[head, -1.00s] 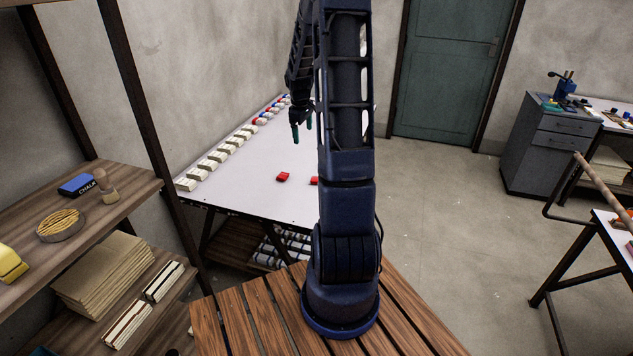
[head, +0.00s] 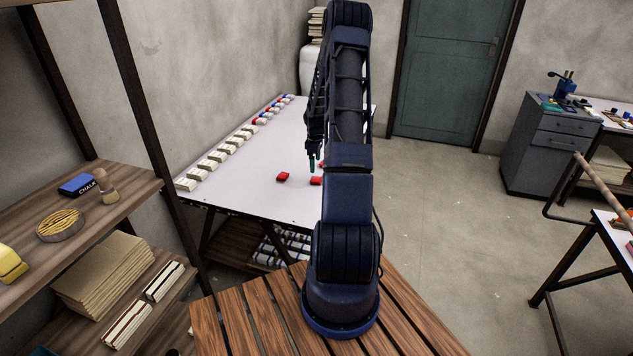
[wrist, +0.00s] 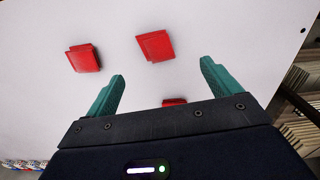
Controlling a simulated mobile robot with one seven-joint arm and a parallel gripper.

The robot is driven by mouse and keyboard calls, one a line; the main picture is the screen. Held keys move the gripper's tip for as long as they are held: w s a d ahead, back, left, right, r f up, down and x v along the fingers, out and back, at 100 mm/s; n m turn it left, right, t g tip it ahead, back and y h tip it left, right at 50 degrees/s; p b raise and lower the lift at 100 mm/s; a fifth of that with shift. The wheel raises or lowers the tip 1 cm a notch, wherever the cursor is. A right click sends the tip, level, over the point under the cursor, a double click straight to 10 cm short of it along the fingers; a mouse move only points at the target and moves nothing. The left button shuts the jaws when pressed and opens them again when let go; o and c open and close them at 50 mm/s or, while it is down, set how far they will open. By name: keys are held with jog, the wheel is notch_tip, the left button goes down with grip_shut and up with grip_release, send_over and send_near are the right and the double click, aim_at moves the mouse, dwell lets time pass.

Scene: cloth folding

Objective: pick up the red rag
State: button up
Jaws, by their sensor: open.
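Several folded red rags lie on the white table (head: 245,190). In the head view one red rag (head: 283,177) lies to the left, another red rag (head: 316,181) is near my arm, and a sliver of a third shows beside the arm. In the wrist view one red rag (wrist: 155,46) lies ahead of and between my fingertips, one (wrist: 84,58) lies to the left, and one (wrist: 174,102) is partly hidden by my gripper's body. My gripper (wrist: 163,72) is open and empty, with teal fingers spread above the table. In the head view its fingertips (head: 312,163) are just behind the near rag.
A row of white folded cloths (head: 213,160) runs along the table's left edge, with red and blue ones (head: 270,114) farther back. A shelf (head: 135,190) stands at the left. The table between the row and the rags is clear.

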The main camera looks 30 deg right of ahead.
aim_at(317, 178)
notch_tip(317, 178, down, 4)
jog(key=shift+r, duration=0.25)
jog(key=shift+w+d+f, duration=0.1)
jog(key=shift+d+f, duration=0.1)
jog(key=shift+f, duration=1.15)
jog(key=shift+w+d+f, duration=0.1)
jog(key=shift+d+f, duration=0.1)
jog(key=shift+f, duration=1.15)
jog(key=c, duration=1.1)
